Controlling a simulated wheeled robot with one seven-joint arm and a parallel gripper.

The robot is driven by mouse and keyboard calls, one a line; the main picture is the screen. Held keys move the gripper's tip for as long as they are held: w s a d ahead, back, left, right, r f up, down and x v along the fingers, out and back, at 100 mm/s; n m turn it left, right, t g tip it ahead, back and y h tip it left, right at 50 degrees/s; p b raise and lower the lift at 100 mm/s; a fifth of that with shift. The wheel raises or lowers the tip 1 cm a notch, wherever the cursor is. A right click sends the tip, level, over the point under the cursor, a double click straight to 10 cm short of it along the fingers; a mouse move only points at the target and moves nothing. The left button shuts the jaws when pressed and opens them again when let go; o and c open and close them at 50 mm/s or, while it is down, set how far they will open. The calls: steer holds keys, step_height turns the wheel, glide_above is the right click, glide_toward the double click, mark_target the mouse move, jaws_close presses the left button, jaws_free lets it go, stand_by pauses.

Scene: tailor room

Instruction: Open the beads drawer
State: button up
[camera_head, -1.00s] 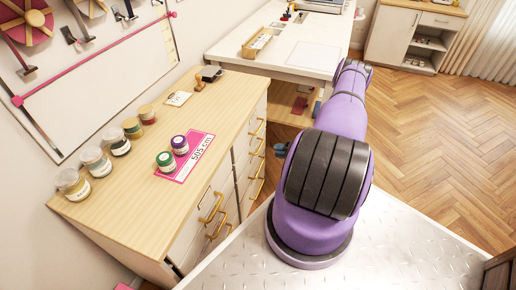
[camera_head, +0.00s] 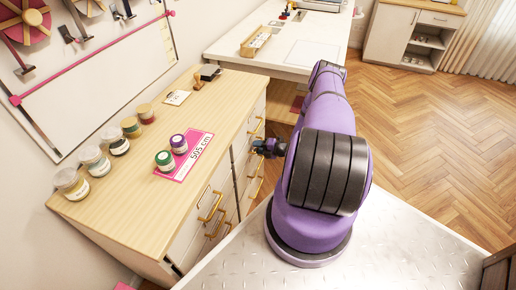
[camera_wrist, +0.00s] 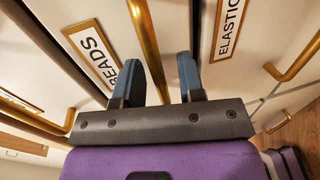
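The BEADS label (camera_wrist: 92,50) marks a white drawer front in the wrist view. A brass bar handle (camera_wrist: 146,45) on the same front runs down between my two blue fingers in the picture. My gripper (camera_wrist: 160,80) is open, its fingers apart on either side of the handle's line. Whether they touch the handle, I cannot tell. The handle's lower end is hidden behind my gripper. In the head view my gripper (camera_head: 262,147) is beside the cabinet's drawer fronts, which look closed.
The ELASTIC label (camera_wrist: 228,25) is on the neighbouring front, with another brass handle (camera_wrist: 292,62) to its right. The wooden cabinet top (camera_head: 135,205) holds several jars and a pink card (camera_head: 190,158). A white table (camera_head: 290,60) stands behind. Open floor (camera_head: 430,130) lies to the right.

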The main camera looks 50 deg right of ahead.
jaws_close()
steer(key=shift+s, duration=0.1)
steer(key=f+v, duration=0.2)
steer(key=v, duration=1)
steer(key=s+f+v, duration=0.1)
steer(key=f+v, duration=0.2)
steer(key=v, duration=1)
steer(key=shift+s+d+f, duration=0.2)
steer(key=shift+s+d, duration=0.1)
steer(key=shift+d, duration=0.15)
jaws_free()
steer(key=v, duration=1)
steer(key=shift+s+d, duration=0.2)
steer(key=shift+s, duration=0.15)
